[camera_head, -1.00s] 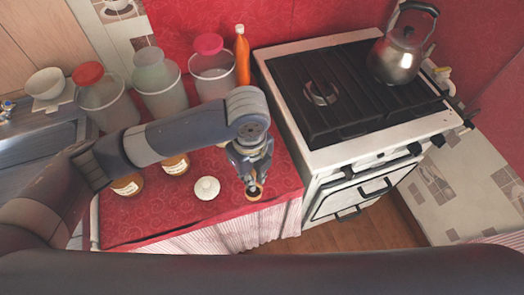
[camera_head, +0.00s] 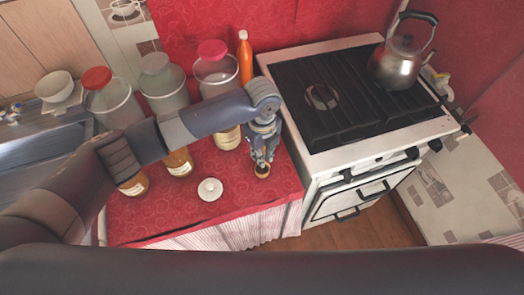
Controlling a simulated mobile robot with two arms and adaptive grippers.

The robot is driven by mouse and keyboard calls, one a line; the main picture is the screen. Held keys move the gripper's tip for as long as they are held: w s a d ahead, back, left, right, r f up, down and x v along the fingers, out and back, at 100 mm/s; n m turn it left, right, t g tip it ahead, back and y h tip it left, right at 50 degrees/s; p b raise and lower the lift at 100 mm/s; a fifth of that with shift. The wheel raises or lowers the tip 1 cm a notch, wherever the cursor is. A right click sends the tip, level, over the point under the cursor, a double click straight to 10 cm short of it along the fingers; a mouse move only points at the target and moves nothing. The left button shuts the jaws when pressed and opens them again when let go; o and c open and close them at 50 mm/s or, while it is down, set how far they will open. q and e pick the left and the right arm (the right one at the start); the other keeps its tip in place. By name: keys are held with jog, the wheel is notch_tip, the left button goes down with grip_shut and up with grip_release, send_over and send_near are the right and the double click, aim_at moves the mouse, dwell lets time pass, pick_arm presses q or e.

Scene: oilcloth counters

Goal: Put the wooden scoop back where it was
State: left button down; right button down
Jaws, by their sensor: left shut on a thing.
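My left gripper (camera_head: 262,164) points down over the right part of the red counter, near the edge by the stove. It is shut on the wooden scoop (camera_head: 262,171), of which only a small round brown end shows below the fingertips. The rest of the scoop is hidden by the gripper. I cannot tell whether the scoop touches the counter. My right gripper is not in view.
An orange bottle (camera_head: 245,58) stands at the back. The stove (camera_head: 350,95) with a kettle (camera_head: 397,62) is on the right. The counter's front right is clear.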

pick_arm(q)
jog(key=shift+f, duration=0.1)
jog(key=shift+f, duration=0.1)
jog(key=c, duration=1.7)
grip_release()
jog(key=shift+o, duration=0.5)
notch_tip(320, 180, up, 12)
jog(key=shift+f+b, duration=0.1)
jog(key=shift+b, duration=0.85)
jog(key=shift+r, duration=0.3)
jog(key=shift+s+f, duration=0.1)
